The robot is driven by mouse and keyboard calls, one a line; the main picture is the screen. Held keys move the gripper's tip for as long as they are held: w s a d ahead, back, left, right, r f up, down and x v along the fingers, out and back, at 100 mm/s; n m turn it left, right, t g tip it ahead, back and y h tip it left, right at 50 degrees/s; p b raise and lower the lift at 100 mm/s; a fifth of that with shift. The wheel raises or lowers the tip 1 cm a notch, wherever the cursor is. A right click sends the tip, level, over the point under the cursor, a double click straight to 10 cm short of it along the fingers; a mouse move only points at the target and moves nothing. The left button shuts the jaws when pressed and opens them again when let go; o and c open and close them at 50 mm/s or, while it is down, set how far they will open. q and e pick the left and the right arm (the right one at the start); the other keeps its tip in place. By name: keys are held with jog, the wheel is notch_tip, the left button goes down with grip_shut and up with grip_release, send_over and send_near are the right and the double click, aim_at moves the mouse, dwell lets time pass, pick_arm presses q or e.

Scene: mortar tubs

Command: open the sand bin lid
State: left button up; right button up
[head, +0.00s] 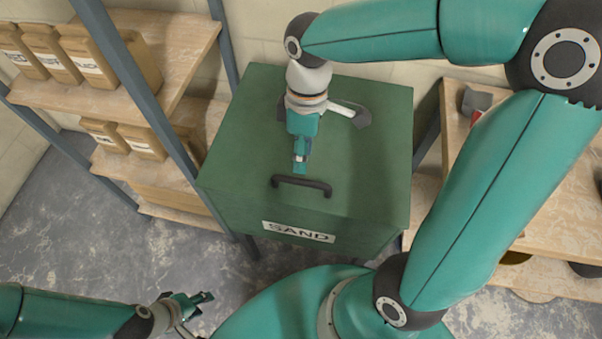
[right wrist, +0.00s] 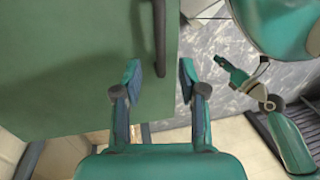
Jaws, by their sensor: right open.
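The sand bin (head: 235,210) is a green box with a white SAND label (head: 298,232) on its front. Its flat green lid (head: 370,130) lies shut and also fills the left of the right wrist view (right wrist: 70,60). A dark bar handle (head: 302,183) is near the lid's front edge; it also shows in the right wrist view (right wrist: 159,40). My right gripper (head: 300,168) is over the lid, just behind the handle. In the right wrist view its open fingers (right wrist: 161,75) show on either side of the handle's line, with nothing between them gripped. My left gripper (head: 204,302) is open and empty, low over the floor.
A shelf rack (head: 180,45) with several tan containers (head: 95,65) stands left of the bin, its grey post close to it. A wooden shelf unit (head: 545,250) stands at the right. A pale wall is behind the bin. Grey floor (head: 90,230) is clear at front left.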

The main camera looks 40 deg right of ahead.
aim_at(302, 180)
jog(key=f, duration=0.4)
jog(key=s+a+f, duration=0.1)
jog(key=f, duration=0.1)
jog(key=shift+f+b, duration=0.3)
grip_shut()
